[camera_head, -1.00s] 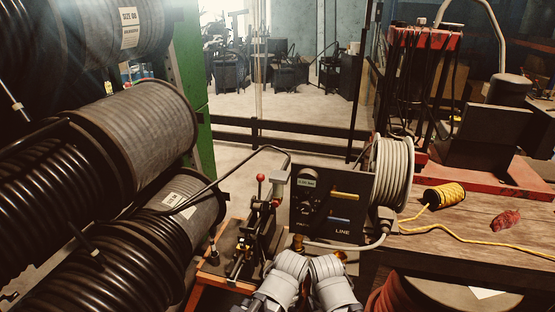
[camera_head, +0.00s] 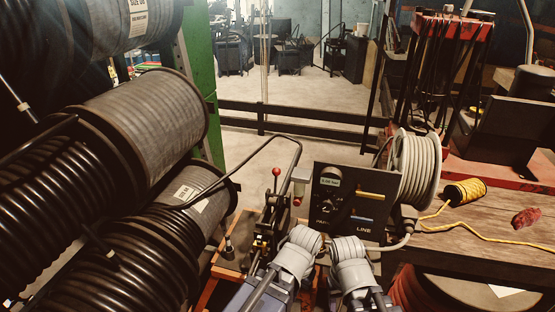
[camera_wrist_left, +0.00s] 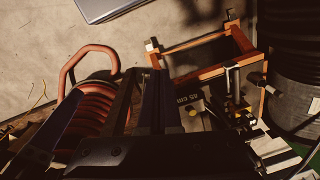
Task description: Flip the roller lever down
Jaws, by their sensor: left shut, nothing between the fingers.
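A lever with a red ball knob (camera_head: 276,172) stands upright on the dark hose crimper (camera_head: 268,225), left of the control panel (camera_head: 345,205), in the head view. I cannot tell for sure whether this is the roller lever. My left arm (camera_head: 295,255) and right arm (camera_head: 350,265) reach in from the bottom, just in front of the crimper and panel. Neither gripper's fingertips can be made out there. In the left wrist view, my left gripper (camera_wrist_left: 155,75) is shut and empty over the floor, left of a dark mechanism (camera_wrist_left: 232,108).
Large hose reels (camera_head: 130,130) crowd the left side. A wooden bench (camera_head: 480,225) on the right holds a yellow cord spool (camera_head: 465,190) and a red rag (camera_head: 525,218). In the left wrist view, a red hose coil (camera_wrist_left: 92,112) and an orange frame (camera_wrist_left: 215,55) flank the gripper.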

